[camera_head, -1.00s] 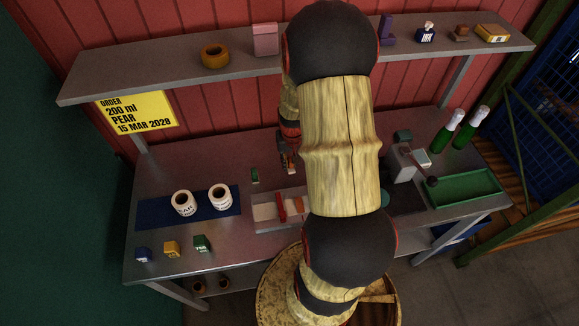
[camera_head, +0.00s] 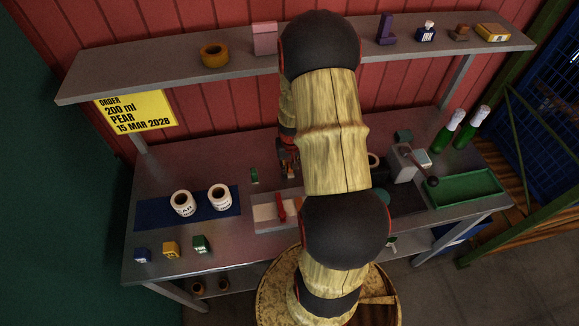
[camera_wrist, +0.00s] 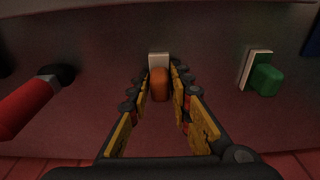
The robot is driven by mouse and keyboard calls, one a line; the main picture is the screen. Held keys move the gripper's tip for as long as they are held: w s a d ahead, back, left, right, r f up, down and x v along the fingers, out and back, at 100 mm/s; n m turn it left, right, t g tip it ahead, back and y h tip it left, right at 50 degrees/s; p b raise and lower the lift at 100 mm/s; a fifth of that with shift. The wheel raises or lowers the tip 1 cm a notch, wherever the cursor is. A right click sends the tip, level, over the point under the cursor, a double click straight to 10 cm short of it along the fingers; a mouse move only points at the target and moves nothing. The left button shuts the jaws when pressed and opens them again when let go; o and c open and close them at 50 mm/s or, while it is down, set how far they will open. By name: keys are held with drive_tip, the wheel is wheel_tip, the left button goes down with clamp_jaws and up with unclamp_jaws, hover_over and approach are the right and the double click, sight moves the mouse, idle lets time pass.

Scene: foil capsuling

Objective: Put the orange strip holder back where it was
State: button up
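The orange strip holder (camera_wrist: 159,86), with a pale strip (camera_wrist: 159,60) at one end, is between the fingertips of my gripper (camera_wrist: 160,80) in the wrist view. The fingers slope inward and lie close along both sides of it; my gripper looks shut on it. I cannot tell whether its underside touches the grey tabletop. In the head view my gripper (camera_head: 289,162) is low over the back middle of the table, partly hidden by my arm. A green strip holder (camera_wrist: 266,80) with a pale strip stands apart to the right in the wrist view, and left in the head view (camera_head: 254,176).
A red-handled tool (camera_wrist: 25,105) lies left in the wrist view. White rolls (camera_head: 183,203) stand on a blue mat (camera_head: 150,214). Small coloured blocks (camera_head: 171,248) line the front left. A green tray (camera_head: 465,187), a lever device (camera_head: 405,165) and bottles (camera_head: 447,130) are right. A shelf (camera_head: 130,76) overhangs the back.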

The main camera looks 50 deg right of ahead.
drive_tip(key=o, duration=0.4)
drive_tip(key=shift+r, duration=0.15)
drive_tip(key=w+a+r+n+p, duration=0.1)
drive_tip(key=a+r, duration=0.3)
drive_tip(key=r, duration=0.6)
drive_tip(key=w+a+r+n, duration=0.1)
drive_tip(key=a+r, duration=0.2)
drive_tip(key=r, duration=0.7)
drive_tip(key=a+r+n+t, duration=0.2)
drive_tip(key=a+r, duration=0.7)
drive_tip(key=a, duration=0.2)
drive_tip(key=s+a+r+n+t, duration=0.1)
drive_tip(key=s+a+r+n, duration=0.1)
drive_tip(key=s+a+r, duration=0.2)
drive_tip(key=s+a+r+n+t+y, duration=0.1)
drive_tip(key=s+a+r, duration=0.3)
drive_tip(key=a, duration=0.5)
drive_tip(key=shift+s+a+r+n+t, duration=0.3)
drive_tip(key=shift+s+n, duration=0.2)
drive_tip(key=shift+s, duration=0.5)
